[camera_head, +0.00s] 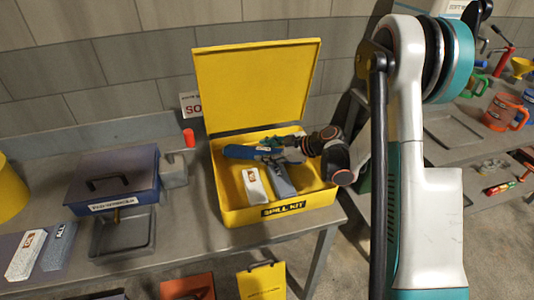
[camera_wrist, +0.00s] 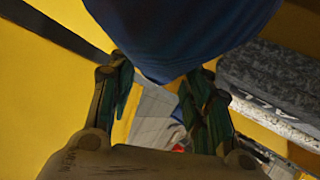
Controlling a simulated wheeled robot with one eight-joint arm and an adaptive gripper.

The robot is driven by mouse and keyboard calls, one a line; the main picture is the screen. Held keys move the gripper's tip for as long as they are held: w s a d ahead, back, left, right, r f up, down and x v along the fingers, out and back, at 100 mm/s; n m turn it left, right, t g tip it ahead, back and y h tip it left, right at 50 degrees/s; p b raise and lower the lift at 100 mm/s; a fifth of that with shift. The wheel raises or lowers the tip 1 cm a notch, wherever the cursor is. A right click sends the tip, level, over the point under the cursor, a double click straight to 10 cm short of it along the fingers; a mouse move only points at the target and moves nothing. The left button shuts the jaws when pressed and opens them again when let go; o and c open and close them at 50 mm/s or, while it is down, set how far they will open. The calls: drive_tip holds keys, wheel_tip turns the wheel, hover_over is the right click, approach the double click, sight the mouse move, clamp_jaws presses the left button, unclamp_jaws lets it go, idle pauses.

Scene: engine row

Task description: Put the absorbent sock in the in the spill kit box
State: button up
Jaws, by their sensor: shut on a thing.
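The yellow spill kit box (camera_head: 232,217) stands on the bench with its lid raised. My gripper (camera_head: 270,149) is inside or just above its opening, shut on a blue rounded thing, which I take for the absorbent sock (camera_head: 238,152). The sock lies roughly level across the left back part of the box. In the wrist view the sock (camera_wrist: 190,30) fills the top middle, at the tips of my gripper (camera_wrist: 157,85). Whether it touches the box floor cannot be told.
A white packet (camera_head: 255,186) and a grey block (camera_head: 280,180) lie in the box. A dark blue case (camera_head: 112,180), a grey tray (camera_head: 122,235) and a red cylinder (camera_head: 189,137) are to the left. The raised lid (camera_head: 257,85) stands behind my gripper.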

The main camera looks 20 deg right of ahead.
drive_tip(key=shift+f, duration=0.1)
drive_tip(key=shift+f, duration=0.1)
drive_tip(key=o, duration=0.9)
drive_tip(key=shift+s, duration=0.1)
drive_tip(key=p+v, duration=0.3)
drive_tip(key=v, duration=0.9)
drive_tip(key=shift+r, duration=0.25)
